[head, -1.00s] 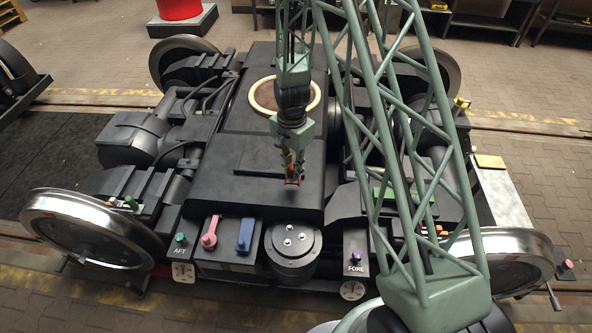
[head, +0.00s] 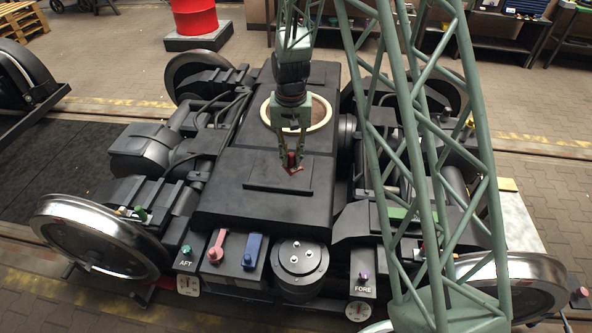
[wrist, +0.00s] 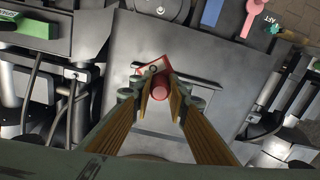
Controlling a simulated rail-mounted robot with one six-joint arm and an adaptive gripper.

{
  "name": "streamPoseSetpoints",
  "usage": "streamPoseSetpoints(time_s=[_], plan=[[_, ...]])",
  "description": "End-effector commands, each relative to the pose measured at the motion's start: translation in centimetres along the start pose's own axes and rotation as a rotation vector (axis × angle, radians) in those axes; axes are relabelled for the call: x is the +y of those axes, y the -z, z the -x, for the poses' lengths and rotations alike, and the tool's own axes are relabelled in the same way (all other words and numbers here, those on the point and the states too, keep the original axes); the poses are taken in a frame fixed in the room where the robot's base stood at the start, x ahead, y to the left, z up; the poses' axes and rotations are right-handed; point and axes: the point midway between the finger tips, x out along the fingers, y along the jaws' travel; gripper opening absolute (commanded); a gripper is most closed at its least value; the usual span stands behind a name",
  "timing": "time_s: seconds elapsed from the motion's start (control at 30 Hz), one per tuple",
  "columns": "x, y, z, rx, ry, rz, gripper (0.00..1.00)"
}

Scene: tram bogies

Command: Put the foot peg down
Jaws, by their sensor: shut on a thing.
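The red foot peg (head: 293,161) is held between the fingers of my gripper (head: 291,155), above the dark flat top of the bogie (head: 235,205). In the wrist view the peg (wrist: 161,88) shows as a short red cylinder with a flat, angled red end plate. My gripper (wrist: 161,92) is shut on the cylinder, with one finger on each side. Behind the peg lies a raised rectangular panel (wrist: 150,115) of the bogie top. I cannot tell whether the peg touches this surface.
A round opening with a pale rim (head: 268,110) lies behind the gripper. At the front are a pink lever (head: 216,246), a blue lever (head: 252,250) and a round black cap (head: 299,262). A green lattice frame (head: 425,170) stands to the right. The flat top around the peg is clear.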

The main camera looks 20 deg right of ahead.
Motion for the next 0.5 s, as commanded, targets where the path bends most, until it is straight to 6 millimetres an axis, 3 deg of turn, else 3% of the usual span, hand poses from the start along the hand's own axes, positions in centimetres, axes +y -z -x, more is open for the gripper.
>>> streamPoseSetpoints(time_s=[0.2,0.5], plan=[[-0.9,0.7,3.5,0.003,0.001,0.195,0.06],[-1.5,0.8,5.6,0.001,0.0,0.325,0.06]])
